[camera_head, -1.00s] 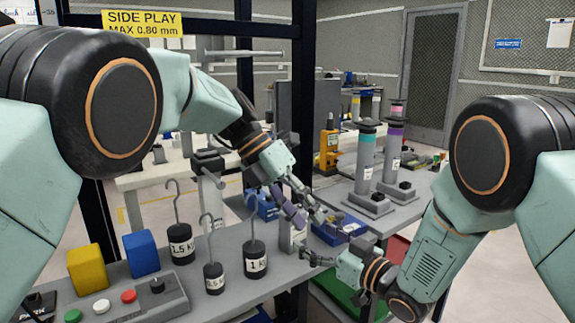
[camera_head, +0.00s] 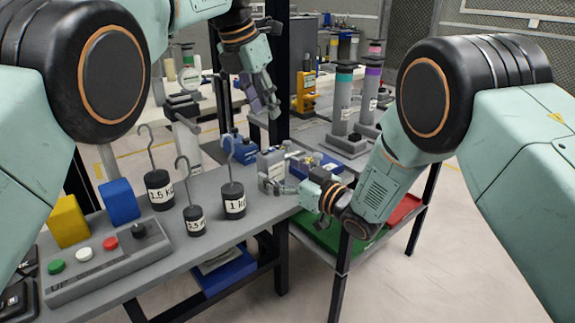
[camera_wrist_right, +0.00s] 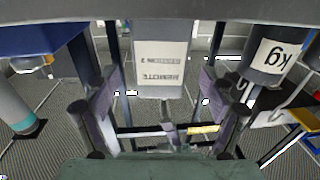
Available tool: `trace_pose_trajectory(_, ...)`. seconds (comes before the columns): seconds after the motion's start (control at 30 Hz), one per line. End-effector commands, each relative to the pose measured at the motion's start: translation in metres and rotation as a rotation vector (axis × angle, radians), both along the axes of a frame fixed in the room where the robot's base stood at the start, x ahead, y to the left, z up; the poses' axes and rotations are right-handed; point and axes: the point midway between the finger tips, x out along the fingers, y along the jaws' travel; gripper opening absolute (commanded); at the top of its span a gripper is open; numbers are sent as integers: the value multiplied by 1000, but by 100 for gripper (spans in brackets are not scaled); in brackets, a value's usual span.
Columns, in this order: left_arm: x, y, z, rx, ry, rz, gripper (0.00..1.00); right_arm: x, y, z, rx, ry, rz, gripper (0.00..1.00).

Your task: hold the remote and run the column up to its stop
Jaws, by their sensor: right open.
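The remote (camera_head: 271,160) is a small grey box at the right end of the near bench. In the right wrist view its white label (camera_wrist_right: 160,64) faces me, with upside-down lettering. My right gripper (camera_head: 280,182) is open beside the remote; in the wrist view its fingers stand apart on either side of the box, with gaps showing. My left gripper (camera_head: 264,100) hangs higher, above and behind the remote, apart from it; its jaw opening is unclear. Two grey columns, one with a teal band (camera_head: 343,100) and one with a purple band (camera_head: 371,88), stand on the back bench.
Black weights, including the 1 kg one (camera_head: 233,201), stand left of the remote. A button box (camera_head: 105,262) and yellow (camera_head: 68,222) and blue (camera_head: 120,202) blocks are farther left. A dark frame post (camera_head: 278,60) rises behind. A green tray (camera_head: 325,232) lies below the bench.

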Motion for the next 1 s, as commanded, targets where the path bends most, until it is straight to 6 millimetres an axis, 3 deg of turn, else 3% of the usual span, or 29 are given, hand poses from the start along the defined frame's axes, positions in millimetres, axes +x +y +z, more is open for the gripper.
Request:
trace_pose_trajectory(0.3,0,0,0,-1,1,0,38,24,22,0,1,1,1,83)
trace_pose_trajectory(0.67,0,0,0,-1,1,0,38,27,25,0,1,1,0,83)
trace_pose_trajectory(1.0,0,0,0,-1,1,0,38,27,24,0,1,1,0,54)
